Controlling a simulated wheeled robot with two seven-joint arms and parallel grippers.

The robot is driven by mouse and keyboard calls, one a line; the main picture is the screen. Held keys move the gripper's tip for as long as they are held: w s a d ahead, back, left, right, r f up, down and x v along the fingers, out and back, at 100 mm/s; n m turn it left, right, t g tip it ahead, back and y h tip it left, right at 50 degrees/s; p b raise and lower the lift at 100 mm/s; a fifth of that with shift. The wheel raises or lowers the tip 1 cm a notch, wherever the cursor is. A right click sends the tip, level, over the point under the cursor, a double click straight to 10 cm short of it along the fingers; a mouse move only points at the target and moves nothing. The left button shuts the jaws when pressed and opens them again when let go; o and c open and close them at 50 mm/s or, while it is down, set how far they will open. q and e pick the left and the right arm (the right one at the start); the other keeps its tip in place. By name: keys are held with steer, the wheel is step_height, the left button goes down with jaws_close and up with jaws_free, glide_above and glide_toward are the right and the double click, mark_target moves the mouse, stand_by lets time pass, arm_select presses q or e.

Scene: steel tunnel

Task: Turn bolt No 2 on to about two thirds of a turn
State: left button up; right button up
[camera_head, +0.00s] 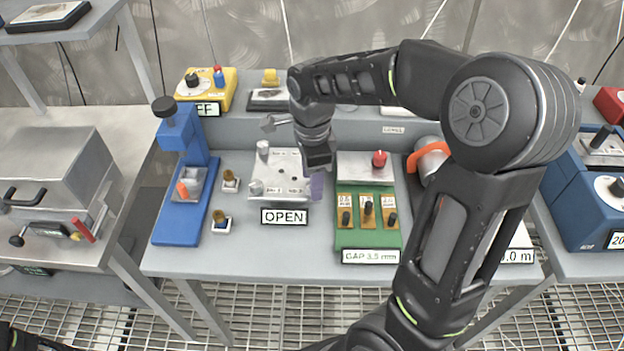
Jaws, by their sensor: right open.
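A pale metal plate (282,162) with small lettering lies on the middle of the table, behind a sign reading OPEN (284,216). A grey bolt (262,149) stands at its back left and another (256,187) at its front left. A purple bolt-like cylinder (317,186) stands at its front right. My right gripper (319,166) points down over the plate's right side, open. It hides the back right of the plate, so I cannot see a bolt there. The plate's numbers are too small to read surely. My left gripper is not in view.
A blue press-like stand (168,216) is left of the plate, with small brass-topped pieces (221,220) between. A green block with brass switches (368,240), marked GAP 3.5 mm, is to the right. A grey metal piece (275,122) shows behind the plate. My right arm covers the table's right part.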

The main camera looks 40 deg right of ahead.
step_height(320, 180, up, 7)
stand_by(0.3)
stand_by(0.5)
